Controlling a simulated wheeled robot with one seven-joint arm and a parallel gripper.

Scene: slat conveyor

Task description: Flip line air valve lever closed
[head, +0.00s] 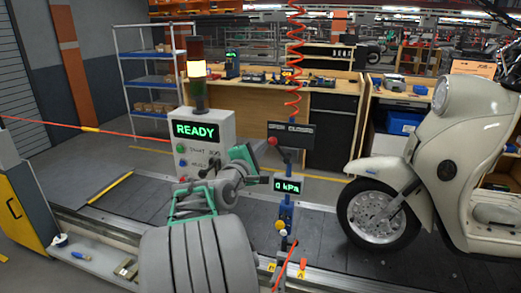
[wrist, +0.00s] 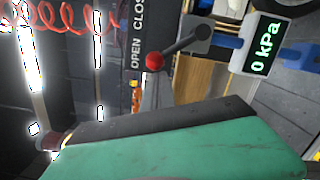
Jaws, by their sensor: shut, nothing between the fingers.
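The valve lever is a dark arm with a red ball knob (head: 272,141). In the wrist view its red knob (wrist: 153,61) sits beside the word OPEN on the dark OPEN/CLOSED sign (wrist: 136,40), with the end of the second word cut off. The arm runs from the knob to a grey pivot near the pressure display (wrist: 263,45), which reads 0 kPa. My gripper (head: 250,152) is shut and empty, just left of the knob in the head view. Its green and black side fills the bottom of the wrist view, apart from the knob there.
A READY panel (head: 207,140) with a stack light stands left of my gripper. A cream scooter (head: 470,160) stands on the conveyor at right. A red coiled hose (head: 293,50) hangs above the valve. A workbench (head: 260,100) is behind.

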